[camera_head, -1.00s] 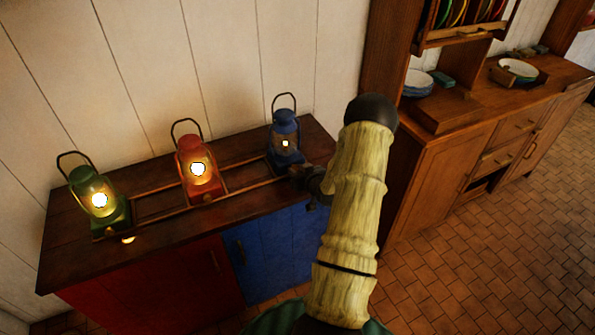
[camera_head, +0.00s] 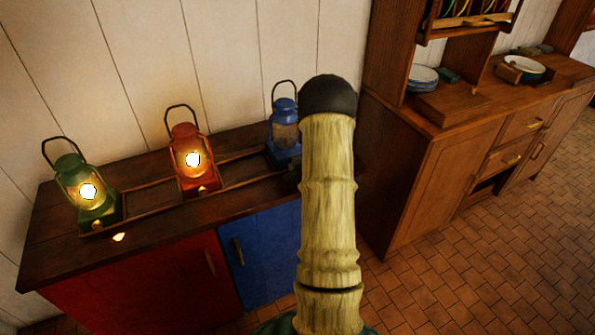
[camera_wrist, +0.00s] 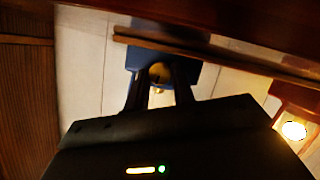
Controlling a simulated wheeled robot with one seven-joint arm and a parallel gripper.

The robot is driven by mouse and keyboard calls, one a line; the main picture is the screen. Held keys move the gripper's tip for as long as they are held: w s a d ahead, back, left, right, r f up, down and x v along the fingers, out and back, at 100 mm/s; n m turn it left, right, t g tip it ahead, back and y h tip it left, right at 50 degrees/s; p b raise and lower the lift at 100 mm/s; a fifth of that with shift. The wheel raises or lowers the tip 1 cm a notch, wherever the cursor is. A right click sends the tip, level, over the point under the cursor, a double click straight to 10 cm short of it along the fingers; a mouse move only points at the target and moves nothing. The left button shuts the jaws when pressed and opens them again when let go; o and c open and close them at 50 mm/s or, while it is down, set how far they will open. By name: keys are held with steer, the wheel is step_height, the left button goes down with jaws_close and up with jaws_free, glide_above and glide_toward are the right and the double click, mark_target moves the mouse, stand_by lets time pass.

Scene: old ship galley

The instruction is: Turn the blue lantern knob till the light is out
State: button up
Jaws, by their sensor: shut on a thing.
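The blue lantern (camera_head: 284,106) stands at the right end of the dark wooden cabinet top, with its glass dark and no flame showing. In the wrist view its blue base (camera_wrist: 135,62) fills the upper middle, with the round brass knob (camera_wrist: 158,72) on its face. My gripper (camera_wrist: 162,82) is shut on this knob, one dark finger on each side. In the head view my arm hides the gripper, the knob and part of the lantern's right side.
A lit red lantern (camera_head: 187,139) and a lit green lantern (camera_head: 72,172) stand to the left. A low wooden rail (camera_head: 235,184) runs in front of the lanterns. A wooden dresser (camera_head: 430,170) with plates stands on the right. The tiled floor there is clear.

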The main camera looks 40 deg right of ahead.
stand_by(0.3)
steer(key=o, duration=1)
steer(key=shift+s, duration=0.1)
steer(key=p+v, duration=0.1)
steer(key=v, duration=1.1)
steer(key=p, duration=0.3)
steer(key=shift+s+a+r, duration=0.1)
steer(key=shift+a+r, duration=0.05)
steer(key=shift+r, duration=0.15)
steer(key=shift+s+p, duration=0.1)
steer(key=shift+p, duration=0.35)
